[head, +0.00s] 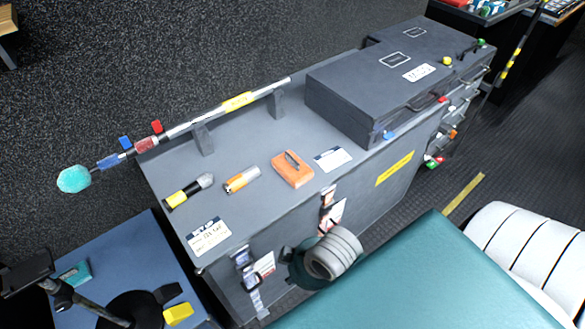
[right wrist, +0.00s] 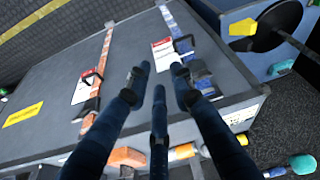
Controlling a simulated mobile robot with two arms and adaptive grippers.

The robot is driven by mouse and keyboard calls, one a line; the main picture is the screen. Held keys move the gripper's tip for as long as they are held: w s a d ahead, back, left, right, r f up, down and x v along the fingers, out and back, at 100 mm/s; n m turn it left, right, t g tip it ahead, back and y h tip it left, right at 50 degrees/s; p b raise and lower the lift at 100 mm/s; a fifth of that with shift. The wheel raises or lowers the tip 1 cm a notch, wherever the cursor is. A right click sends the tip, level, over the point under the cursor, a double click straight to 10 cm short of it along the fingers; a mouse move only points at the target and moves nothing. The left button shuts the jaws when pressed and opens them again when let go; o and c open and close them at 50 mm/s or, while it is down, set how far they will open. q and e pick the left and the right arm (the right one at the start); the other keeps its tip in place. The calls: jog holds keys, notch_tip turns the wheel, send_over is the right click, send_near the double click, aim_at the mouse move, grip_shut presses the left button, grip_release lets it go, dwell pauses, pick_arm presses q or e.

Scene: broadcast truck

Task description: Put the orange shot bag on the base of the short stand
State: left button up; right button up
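The orange shot bag (head: 292,172), with a dark strap on top, lies on the grey case top (head: 245,150). It shows partly past the case edge in the right wrist view (right wrist: 127,157). The short stand's round black base (head: 128,312) is on a blue surface at the lower left of the head view; it is also at the top right of the right wrist view (right wrist: 277,25). My right gripper (head: 298,264) is beside the case's front face, below the bag. Its fingers (right wrist: 158,78) are spread and empty. My left gripper is not in view.
A yellow block (head: 178,313) is at the base's edge. A large dark case (head: 375,90) stands right. A boom pole (head: 215,112) runs along the back. Latches (right wrist: 200,78) project from the front face.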

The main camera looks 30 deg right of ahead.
jog(key=w+r+n, duration=0.1)
jog(key=w+r, duration=0.2)
jog(key=w, duration=0.5)
jog(key=m, duration=0.3)
send_near(293, 158)
jog(key=shift+t, duration=0.3)
jog(key=x, duration=0.4)
jog(key=shift+s+a+p, duration=0.1)
jog(key=shift+s+p, duration=0.05)
jog(key=shift+p, duration=0.15)
jog(key=shift+f+p, duration=0.3)
jog(key=shift+f, duration=0.4)
jog(key=x, duration=0.4)
jog(key=shift+p, duration=0.35)
grip_shut()
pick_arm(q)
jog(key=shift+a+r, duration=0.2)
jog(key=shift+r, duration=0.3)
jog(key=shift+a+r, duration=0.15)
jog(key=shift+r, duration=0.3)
pick_arm(e)
jog(key=shift+w+d+r, duration=0.15)
jog(key=shift+w+d, duration=0.1)
jog(key=shift+w, duration=0.05)
